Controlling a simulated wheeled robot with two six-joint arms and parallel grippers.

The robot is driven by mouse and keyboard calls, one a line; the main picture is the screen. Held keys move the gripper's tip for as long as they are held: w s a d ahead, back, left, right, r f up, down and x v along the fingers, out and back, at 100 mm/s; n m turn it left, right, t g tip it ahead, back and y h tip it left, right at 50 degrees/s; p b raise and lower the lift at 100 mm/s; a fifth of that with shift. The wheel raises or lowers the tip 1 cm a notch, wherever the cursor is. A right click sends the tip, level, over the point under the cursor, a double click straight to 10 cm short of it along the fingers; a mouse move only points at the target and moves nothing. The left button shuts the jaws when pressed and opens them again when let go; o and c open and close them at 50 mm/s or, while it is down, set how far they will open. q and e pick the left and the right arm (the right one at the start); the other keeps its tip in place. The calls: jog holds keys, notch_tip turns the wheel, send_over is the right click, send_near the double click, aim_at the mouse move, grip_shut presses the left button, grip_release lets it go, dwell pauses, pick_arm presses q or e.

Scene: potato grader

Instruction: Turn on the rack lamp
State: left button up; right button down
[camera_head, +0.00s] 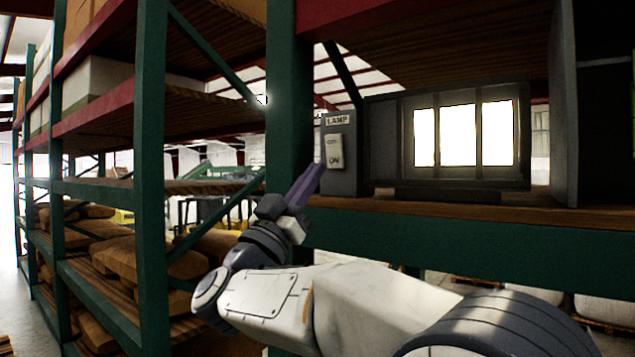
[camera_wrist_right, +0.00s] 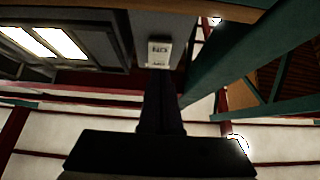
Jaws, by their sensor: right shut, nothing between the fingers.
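The lamp switch (camera_head: 335,151) is a pale rocker on a grey box under a "LAMP" label, with "ON" printed at its lower end. It also shows in the right wrist view (camera_wrist_right: 159,52), upside down. The lamp (camera_head: 463,135) is a dark-framed unit on the shelf with three bright white panels, which glow in the right wrist view too (camera_wrist_right: 45,40). My right gripper (camera_head: 318,168) is shut and empty, its fingertips close to the lower part of the switch box. I cannot tell if the tips touch the switch. My left gripper is not in view.
A green rack post (camera_head: 289,100) stands just left of the switch box. The wooden shelf (camera_head: 580,216) with its green beam runs below the lamp. Racks with sacks and boxes (camera_head: 95,80) fill the left.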

jog(key=w+f+b+v, duration=0.1)
jog(key=b+v, duration=0.4)
jog(key=v, duration=0.5)
jog(key=shift+d+f, duration=0.35)
jog(key=shift+s, duration=0.1)
